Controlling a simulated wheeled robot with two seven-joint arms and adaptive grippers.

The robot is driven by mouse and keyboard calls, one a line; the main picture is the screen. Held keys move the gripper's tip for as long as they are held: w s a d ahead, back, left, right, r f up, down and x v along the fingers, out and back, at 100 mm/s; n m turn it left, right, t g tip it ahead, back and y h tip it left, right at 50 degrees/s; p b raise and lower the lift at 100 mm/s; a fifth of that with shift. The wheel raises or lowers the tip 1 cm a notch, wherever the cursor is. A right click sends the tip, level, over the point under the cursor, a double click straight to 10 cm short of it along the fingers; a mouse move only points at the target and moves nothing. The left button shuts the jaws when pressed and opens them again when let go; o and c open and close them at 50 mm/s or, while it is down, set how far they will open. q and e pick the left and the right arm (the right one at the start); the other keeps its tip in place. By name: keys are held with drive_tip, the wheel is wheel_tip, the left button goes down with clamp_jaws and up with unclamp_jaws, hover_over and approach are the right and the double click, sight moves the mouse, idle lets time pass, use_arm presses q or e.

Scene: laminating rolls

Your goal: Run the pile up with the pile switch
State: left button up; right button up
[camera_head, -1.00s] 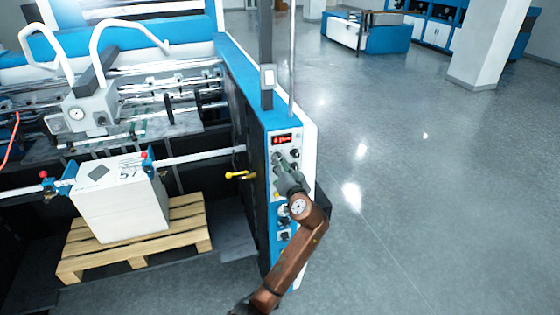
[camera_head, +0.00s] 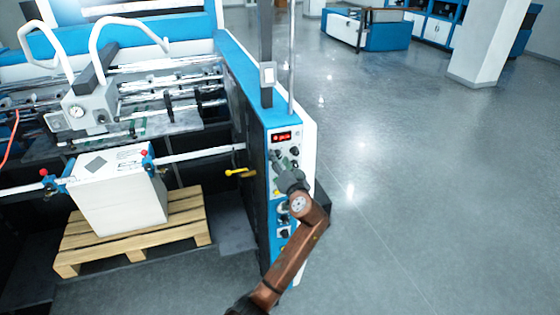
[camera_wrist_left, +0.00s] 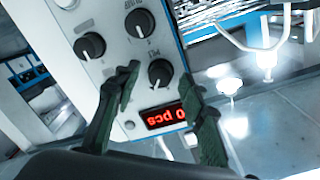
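The pile (camera_head: 122,205) is a white block-like stack on a wooden pallet (camera_head: 135,262), at the left of the head view. The control panel (camera_head: 272,185) is on the end of the blue and white machine. My left gripper (camera_head: 277,158) is at the panel's upper part, just below the display. In the left wrist view its fingers (camera_wrist_left: 162,76) are apart, with a black knob (camera_wrist_left: 160,73) between the tips. I cannot tell whether they touch it. My right gripper is out of view.
A yellow-handled lever (camera_head: 240,173) sticks out left of the panel. A rail with blue, red-knobbed clamps (camera_head: 148,160) crosses at the pile's top. The feeder head (camera_head: 90,105) hangs above. The floor (camera_head: 420,190) right of the machine is clear.

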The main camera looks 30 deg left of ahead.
use_arm(q)
drive_tip(key=v, duration=1.2)
drive_tip(key=shift+f, duration=0.1)
